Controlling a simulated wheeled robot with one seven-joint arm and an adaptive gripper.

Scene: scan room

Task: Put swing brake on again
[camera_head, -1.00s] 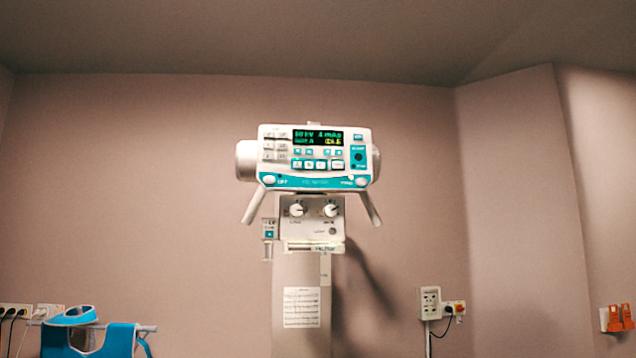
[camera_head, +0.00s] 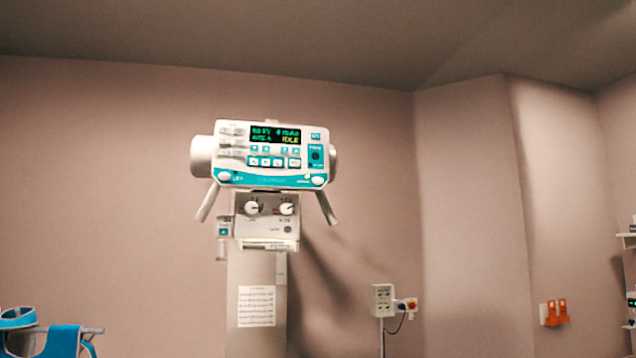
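The X-ray unit head (camera_head: 273,154) stands left of centre in the head view, with a lit display reading IDLE and white and teal buttons. Two grey handles (camera_head: 207,201) slant down from its sides. Below it is a box (camera_head: 267,220) with two round white knobs, the left knob (camera_head: 252,207) and the right knob (camera_head: 286,208). Their labels are too small to read, so I cannot tell which control is the swing brake. A small tag-like part (camera_head: 223,229) hangs at the box's left. My gripper is not in view.
The column (camera_head: 257,335) below the box carries a printed sheet (camera_head: 256,306). A wall socket box (camera_head: 383,300) with a cable is to the right. Orange items (camera_head: 554,312) hang on the far right wall. A blue apron (camera_head: 62,341) hangs on a rail at lower left.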

